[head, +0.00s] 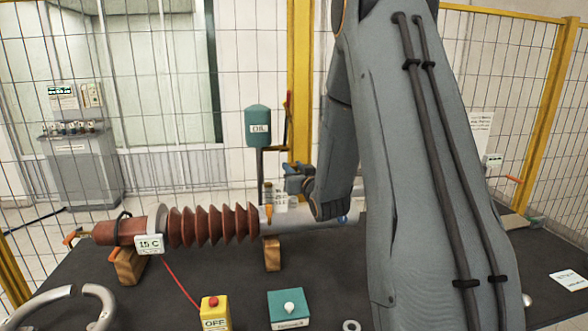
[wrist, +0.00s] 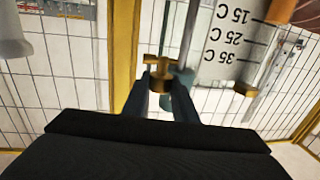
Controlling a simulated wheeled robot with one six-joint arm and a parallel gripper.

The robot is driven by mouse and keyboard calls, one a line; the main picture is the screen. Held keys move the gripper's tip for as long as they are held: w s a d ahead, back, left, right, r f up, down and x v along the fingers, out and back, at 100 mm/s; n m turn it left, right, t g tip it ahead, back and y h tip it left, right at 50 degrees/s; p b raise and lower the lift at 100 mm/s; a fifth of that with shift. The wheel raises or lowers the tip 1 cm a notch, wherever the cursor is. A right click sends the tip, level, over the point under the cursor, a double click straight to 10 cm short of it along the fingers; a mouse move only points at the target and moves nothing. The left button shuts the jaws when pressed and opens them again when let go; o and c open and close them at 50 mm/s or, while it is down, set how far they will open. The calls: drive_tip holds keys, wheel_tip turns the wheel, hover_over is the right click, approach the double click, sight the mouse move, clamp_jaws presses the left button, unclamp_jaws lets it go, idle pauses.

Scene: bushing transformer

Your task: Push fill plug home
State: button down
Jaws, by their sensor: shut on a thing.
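In the wrist view my gripper (wrist: 164,90) is shut on a brass piece with a cross-shaped top, which looks like the fill plug (wrist: 157,67). A pale cylinder with 15 C, 25 C and 35 C marks (wrist: 232,42) stands close on the right and appears upside down. In the head view the bushing (head: 212,226), with red-brown sheds and a pale tube (head: 300,217), lies across wooden blocks. My gripper (head: 292,181) is just above the tube, partly hidden by my arm. The fill hole cannot be made out, nor whether the plug touches it.
A green OIL tank (head: 258,127) on a stand is behind the bushing. A yellow OFF box (head: 215,314) and a teal box with a white knob (head: 289,311) sit at the front of the dark table (head: 180,301). A mesh fence surrounds the table.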

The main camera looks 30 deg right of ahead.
drive_tip(key=b, duration=0.4)
hover_over(293, 199)
drive_tip(key=shift+w+d+f, duration=0.1)
drive_tip(key=shift+f, duration=1.35)
drive_tip(key=shift+d+f, duration=0.1)
drive_tip(key=shift+f, duration=1.3)
drive_tip(key=shift+f+b, duration=1.8)
drive_tip(key=shift+b, duration=0.05)
drive_tip(key=c, duration=1.4)
unclamp_jaws()
drive_tip(key=shift+d, duration=0.1)
drive_tip(key=shift+o, duration=0.2)
drive_tip(key=shift+a, duration=0.3)
drive_tip(key=shift+s+f, duration=0.15)
drive_tip(key=shift+s, duration=0.35)
drive_tip(key=s+b, duration=0.2)
drive_tip(key=s, duration=0.5)
drive_tip(key=shift+a, duration=0.25)
